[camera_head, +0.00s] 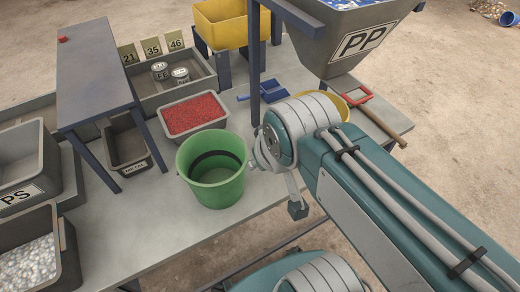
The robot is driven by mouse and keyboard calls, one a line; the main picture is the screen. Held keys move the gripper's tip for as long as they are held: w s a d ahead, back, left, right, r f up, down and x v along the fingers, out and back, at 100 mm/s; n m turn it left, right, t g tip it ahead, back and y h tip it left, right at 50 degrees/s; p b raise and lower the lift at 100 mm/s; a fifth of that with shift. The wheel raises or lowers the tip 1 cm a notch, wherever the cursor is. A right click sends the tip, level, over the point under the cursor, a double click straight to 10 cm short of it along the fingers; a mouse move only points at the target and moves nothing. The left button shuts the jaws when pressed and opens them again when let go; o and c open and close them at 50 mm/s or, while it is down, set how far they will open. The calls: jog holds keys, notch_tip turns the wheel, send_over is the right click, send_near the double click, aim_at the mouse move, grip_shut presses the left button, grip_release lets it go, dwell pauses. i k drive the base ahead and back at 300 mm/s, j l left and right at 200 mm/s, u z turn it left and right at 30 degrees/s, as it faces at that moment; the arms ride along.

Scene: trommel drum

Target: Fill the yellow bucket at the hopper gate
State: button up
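A yellow rounded rim, probably the yellow bucket (345,107), shows below the grey hopper (345,45) marked PP. My arm hides most of it, so its contents cannot be seen. The hopper holds blue and white pieces at its top; its gate is not clearly visible. My teal and grey arm reaches in from the lower right. Its end, with my gripper (297,210), is partly visible as a dark tip hanging right of the green bucket (212,192). Its fingers cannot be made out, and I see nothing held.
The open green bucket stands near the table's front edge. Behind it are a tray of red pellets (164,132), a METAL bin (112,155) and a blue dustpan (262,94). A red-framed tool with a wooden handle (385,124) lies right. A blue post (254,60) stands left of the hopper.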

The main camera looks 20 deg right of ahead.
aim_at(342, 84)
jog(key=k+l+z, duration=0.15)
jog(key=z, duration=0.3)
jog(key=k+l+z, duration=0.15)
jog(key=l+z, duration=0.25)
